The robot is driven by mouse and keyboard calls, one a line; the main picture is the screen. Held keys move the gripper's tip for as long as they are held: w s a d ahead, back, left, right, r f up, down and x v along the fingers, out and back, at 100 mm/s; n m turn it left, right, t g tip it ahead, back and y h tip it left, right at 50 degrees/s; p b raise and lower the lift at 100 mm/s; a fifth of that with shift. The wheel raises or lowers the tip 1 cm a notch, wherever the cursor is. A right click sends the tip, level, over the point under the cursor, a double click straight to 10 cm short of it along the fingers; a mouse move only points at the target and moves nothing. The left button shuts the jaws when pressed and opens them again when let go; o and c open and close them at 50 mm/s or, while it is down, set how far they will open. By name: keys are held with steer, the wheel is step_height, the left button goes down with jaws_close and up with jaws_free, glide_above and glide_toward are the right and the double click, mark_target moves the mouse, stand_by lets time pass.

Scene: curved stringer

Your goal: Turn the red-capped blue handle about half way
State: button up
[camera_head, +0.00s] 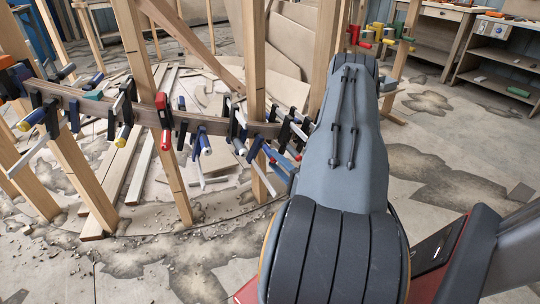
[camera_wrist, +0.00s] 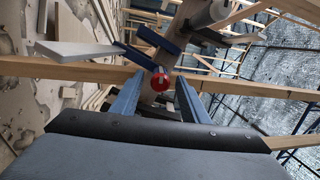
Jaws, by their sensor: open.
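In the wrist view the red cap (camera_wrist: 160,82) of the handle faces me nearly end-on, near the picture's middle. The blue handle behind it is mostly hidden. My gripper (camera_wrist: 160,88) is open, with one blue finger on each side of the cap and a gap on both sides. I cannot tell how deep the cap sits between the fingers. My gripper is hidden there behind my arm.
Wooden posts (camera_head: 254,70) stand along the stringer. Loose boards and rubble lie on the floor; benches (camera_head: 500,60) stand at the back right.

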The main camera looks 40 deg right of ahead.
steer(key=shift+s+a+f, duration=0.1)
steer(key=shift+s+f, duration=0.05)
steer(key=shift+s, duration=0.7)
steer(key=s+a+f+p, duration=0.1)
steer(key=s+a+p, duration=0.1)
steer(key=s, duration=0.6)
steer(key=shift+s+a+f+p, duration=0.15)
steer(key=shift+f+p, duration=0.05)
steer(key=shift+p, duration=0.65)
